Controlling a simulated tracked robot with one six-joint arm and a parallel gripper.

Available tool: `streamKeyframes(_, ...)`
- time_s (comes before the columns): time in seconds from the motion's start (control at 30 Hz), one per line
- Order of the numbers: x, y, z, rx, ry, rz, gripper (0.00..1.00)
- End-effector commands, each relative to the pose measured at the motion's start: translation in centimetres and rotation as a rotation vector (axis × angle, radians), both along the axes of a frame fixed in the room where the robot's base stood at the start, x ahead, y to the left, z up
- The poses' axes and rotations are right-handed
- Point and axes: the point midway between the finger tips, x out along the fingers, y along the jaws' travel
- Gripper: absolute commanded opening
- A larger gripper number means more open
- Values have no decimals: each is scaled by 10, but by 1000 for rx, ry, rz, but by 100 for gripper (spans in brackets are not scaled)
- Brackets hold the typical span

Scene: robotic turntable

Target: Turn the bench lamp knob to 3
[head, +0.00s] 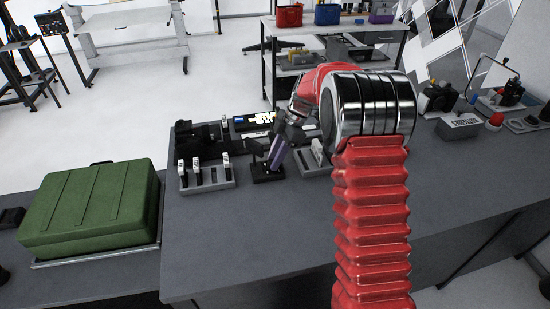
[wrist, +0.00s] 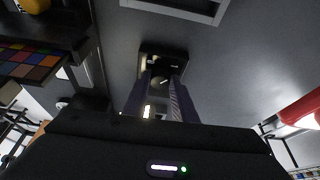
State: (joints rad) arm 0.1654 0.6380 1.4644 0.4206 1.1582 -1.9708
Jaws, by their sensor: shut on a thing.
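A small dark block (head: 267,176) stands on the grey bench, and it also shows in the wrist view (wrist: 163,57). I take it to be the bench lamp's knob unit. My gripper (head: 273,162) reaches down to it from the right, its purple fingers at the block. In the wrist view my gripper (wrist: 160,84) has both fingertips against the block, shut on what appears to be the knob. The knob itself is mostly hidden between the fingers, and no dial numbers or pointer can be read.
A grey switch tray (head: 207,177) stands left of the block, with dark devices behind it. Another grey tray (head: 315,160) is close on the right. A green case (head: 92,208) lies at the left. The bench front (head: 245,245) is clear.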

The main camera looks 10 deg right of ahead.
Motion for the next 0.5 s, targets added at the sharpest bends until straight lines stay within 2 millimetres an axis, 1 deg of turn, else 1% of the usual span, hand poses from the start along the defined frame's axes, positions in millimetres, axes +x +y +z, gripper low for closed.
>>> streamKeyframes(0.03, 0, 0, 0, 0, -1, 0, 14)
streamKeyframes(0.2, 1, 0, 0, 0, -2, -1, 2)
streamKeyframes(0.5, 0, 0, 1, 0, -3, -23, 2)
